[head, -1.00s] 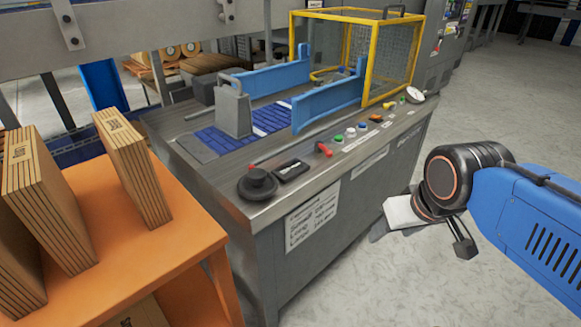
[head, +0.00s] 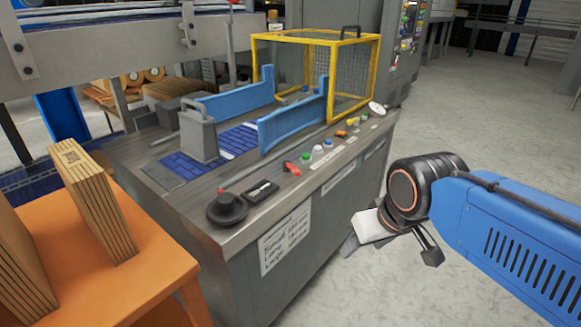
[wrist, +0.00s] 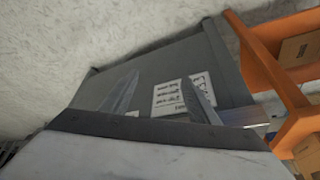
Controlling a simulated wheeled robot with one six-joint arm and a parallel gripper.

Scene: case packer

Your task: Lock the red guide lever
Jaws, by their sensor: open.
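My gripper (head: 352,244) is in front of the machine's front side, lower than the ledge and to the right of the lever, touching nothing that I can see. In the wrist view my gripper's two fingers (wrist: 160,97) are spread apart with nothing between them. The machine's front panel (wrist: 145,80) with its white label shows beyond them. The lever is not visible in the wrist view.
A black knob (head: 227,208) stands at the ledge's left end. Blue guide rails (head: 292,117) and a yellow guard cage (head: 328,80) are on the machine top. An orange cart (head: 150,260) with flat cartons is at left. Floor at right is clear.

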